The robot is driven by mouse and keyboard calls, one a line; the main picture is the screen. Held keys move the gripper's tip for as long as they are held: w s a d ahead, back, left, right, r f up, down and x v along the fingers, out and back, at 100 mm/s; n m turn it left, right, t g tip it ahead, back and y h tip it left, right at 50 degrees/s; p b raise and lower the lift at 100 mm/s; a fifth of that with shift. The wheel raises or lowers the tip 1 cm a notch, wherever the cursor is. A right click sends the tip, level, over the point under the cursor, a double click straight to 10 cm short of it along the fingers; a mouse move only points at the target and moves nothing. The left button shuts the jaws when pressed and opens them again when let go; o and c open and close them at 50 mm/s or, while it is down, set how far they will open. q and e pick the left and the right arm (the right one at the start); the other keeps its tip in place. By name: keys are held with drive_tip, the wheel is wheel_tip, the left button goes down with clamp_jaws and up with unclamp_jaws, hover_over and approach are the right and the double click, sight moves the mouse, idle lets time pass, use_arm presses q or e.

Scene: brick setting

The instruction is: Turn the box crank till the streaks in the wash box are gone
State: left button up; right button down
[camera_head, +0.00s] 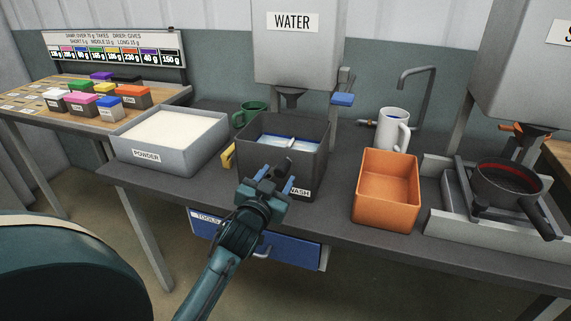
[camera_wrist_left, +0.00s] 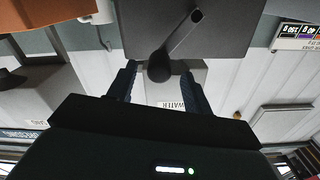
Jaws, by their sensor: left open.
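The dark grey wash box (camera_head: 313,170) stands in the middle of the bench under the water tank. Inside it a pale, whitish and blue content (camera_head: 288,145) shows; single streaks are too small to make out. My left gripper (camera_head: 275,180) is at the box's front side, in front of the crank (camera_head: 281,165), and hides part of it. In the left wrist view the crank's dark round knob (camera_wrist_left: 158,68) with its arm lies between the two fingers of the left gripper (camera_wrist_left: 160,85). The fingers are open, with gaps beside the knob. My right gripper is not in view.
A powder bin (camera_head: 158,157) stands left of the box, with a green mug (camera_head: 246,114) behind. An orange bin (camera_head: 386,187) and a white pitcher (camera_head: 393,130) stand to the right. A pan (camera_head: 503,184) rests further right. A blue tools drawer (camera_head: 290,250) sits below.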

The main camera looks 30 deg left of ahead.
sight(285, 165)
use_arm(q)
drive_tip(key=x, duration=0.6)
drive_tip(key=shift+w, duration=0.1)
clamp_jaws()
idle(0.4)
